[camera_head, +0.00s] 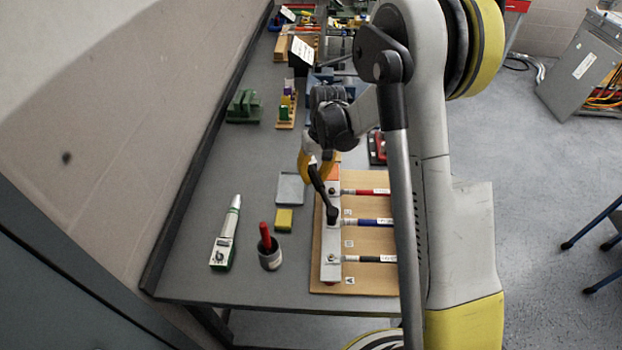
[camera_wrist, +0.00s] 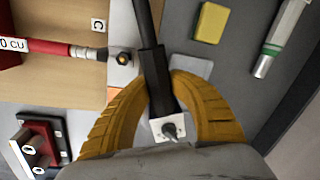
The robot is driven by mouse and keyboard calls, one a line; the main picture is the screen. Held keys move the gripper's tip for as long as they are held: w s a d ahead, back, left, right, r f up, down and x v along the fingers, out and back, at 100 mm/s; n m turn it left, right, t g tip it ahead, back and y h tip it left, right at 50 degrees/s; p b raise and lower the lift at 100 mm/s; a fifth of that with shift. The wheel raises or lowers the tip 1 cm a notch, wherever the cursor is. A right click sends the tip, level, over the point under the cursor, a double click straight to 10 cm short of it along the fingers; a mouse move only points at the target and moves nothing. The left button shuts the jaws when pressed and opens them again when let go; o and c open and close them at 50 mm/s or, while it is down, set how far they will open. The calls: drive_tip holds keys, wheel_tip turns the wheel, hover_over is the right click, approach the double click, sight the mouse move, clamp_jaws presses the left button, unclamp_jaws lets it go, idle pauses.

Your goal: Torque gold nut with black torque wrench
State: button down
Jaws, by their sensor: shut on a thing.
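My gripper (camera_head: 316,165) has its yellow fingers shut on the black torque wrench (camera_head: 320,190). In the wrist view the fingers (camera_wrist: 162,88) close on a black block on the wrench shaft (camera_wrist: 146,25). The wrench slants down over the metal bar. Its far end appears close to the blue cable's terminal in the head view; I cannot tell whether it touches. A small gold-toned nut (camera_wrist: 122,58) shows on the red cable's terminal by label C, beside the wrench and apart from it. Any nut at the blue cable is hidden by the wrench.
The wooden board (camera_head: 372,180) carries the metal bar (camera_head: 331,260) and red, blue and black cables. To its left are a yellow block (camera_head: 284,220), a grey tray (camera_head: 290,188), a cup with a red item (camera_head: 270,258) and a white-green device (camera_head: 224,243). Bare table lies farther left.

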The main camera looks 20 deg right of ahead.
drive_tip(key=shift+d, duration=0.3)
drive_tip(key=shift+d+m, duration=0.1)
drive_tip(key=shift+m, duration=0.2)
drive_tip(key=shift+s+d+m+b, duration=0.1)
drive_tip(key=shift+d+m+b, duration=0.25)
drive_tip(key=shift+d+m, duration=0.35)
drive_tip(key=shift+a+n, duration=0.8)
drive_tip(key=shift+a, duration=0.05)
drive_tip(key=shift+r, duration=0.15)
drive_tip(key=shift+r+p, duration=1.1)
drive_tip(key=shift+r, duration=1.05)
